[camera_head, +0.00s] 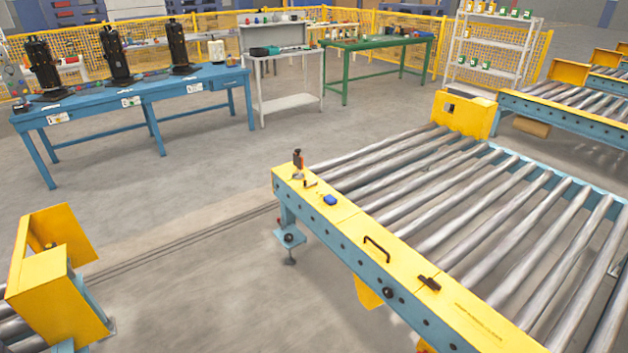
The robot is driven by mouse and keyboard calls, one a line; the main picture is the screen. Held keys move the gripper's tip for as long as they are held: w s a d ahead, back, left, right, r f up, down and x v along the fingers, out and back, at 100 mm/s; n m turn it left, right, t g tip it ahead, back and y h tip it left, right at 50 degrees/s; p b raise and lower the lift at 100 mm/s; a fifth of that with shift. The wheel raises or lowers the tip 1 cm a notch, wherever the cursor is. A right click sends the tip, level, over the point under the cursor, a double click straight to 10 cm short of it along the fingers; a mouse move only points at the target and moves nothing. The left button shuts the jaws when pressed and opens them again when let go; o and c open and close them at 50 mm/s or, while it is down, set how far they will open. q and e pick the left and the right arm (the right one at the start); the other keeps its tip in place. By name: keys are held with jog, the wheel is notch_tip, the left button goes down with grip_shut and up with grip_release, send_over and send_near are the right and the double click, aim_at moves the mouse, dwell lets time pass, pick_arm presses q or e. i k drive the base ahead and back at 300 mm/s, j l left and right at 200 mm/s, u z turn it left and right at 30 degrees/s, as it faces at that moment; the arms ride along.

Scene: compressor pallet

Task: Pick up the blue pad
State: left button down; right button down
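A small blue pad (330,200) lies on the yellow top plate (349,221) along the near edge of the roller conveyor. It sits close to the plate's left end, to the right of a small orange-and-black upright item (298,164) and a small brown-and-white item (310,184). Nothing covers the pad. Neither of my grippers shows in the head view.
The conveyor's metal rollers (450,205) stretch behind the plate. A black handle (377,248) and a dark latch (429,283) stick up from the plate. A yellow-ended conveyor (50,285) stands at lower left. Open floor (200,240) lies between. A blue workbench (130,97) stands behind.

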aim_at(331, 200)
jog(key=i+j, duration=0.15)
jog(key=i, duration=0.5)
jog(key=i+j, duration=0.15)
jog(key=i, duration=0.55)
jog(key=i+j, duration=0.15)
jog(key=i, duration=0.5)
jog(key=i+j, duration=0.15)
jog(key=i, duration=0.5)
